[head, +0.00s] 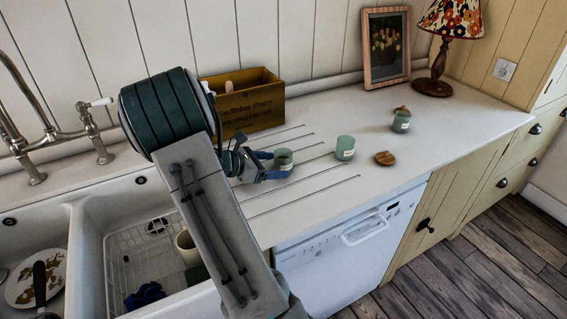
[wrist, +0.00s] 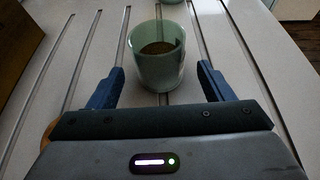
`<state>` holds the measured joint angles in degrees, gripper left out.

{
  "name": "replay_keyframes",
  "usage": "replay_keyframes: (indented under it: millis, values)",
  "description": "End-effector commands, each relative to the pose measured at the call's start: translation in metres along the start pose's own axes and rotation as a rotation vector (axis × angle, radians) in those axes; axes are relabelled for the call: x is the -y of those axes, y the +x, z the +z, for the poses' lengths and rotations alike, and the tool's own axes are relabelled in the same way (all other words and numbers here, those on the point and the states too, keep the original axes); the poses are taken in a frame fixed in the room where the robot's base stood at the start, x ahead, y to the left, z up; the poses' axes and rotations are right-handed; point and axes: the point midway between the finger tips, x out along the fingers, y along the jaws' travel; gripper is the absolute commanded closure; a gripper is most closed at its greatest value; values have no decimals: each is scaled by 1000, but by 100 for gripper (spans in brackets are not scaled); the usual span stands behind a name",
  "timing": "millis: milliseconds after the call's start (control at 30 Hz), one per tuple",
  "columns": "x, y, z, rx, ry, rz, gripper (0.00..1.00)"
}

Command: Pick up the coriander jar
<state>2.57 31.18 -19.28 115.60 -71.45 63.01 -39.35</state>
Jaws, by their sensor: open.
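Three pale green jars stand on the white worktop. The nearest jar (head: 284,157) is lidless and upright by my gripper (head: 278,165). In the wrist view this jar (wrist: 158,72) holds brown contents and stands between the tips of my two open blue fingers, with gaps on both sides. A middle jar (head: 345,149) and a far jar (head: 401,123) stand to the right, each with a pale label. I cannot read the labels, so I cannot tell which jar is coriander.
A wooden lid (head: 385,158) lies right of the middle jar, another (head: 401,108) by the far jar. A wooden crate (head: 240,101) stands behind my gripper. A picture frame (head: 387,46) and lamp (head: 434,75) stand at the back. The sink (head: 88,207) is at left.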

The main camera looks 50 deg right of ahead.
Motion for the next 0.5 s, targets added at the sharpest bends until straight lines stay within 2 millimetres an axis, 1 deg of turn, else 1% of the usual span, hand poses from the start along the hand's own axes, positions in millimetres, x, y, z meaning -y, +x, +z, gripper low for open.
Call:
replay_keyframes:
  millis: [33,100,167,433,467,500]
  values:
    - [1,8,0,1,-1,-2,26]
    - [1,17,0,0,-1,-2,26]
    - [0,21,0,0,-1,0,26]
    - [0,24,-1,0,0,2,26]
    - [0,24,-1,0,0,2,35]
    - [0,24,-1,0,0,2,46]
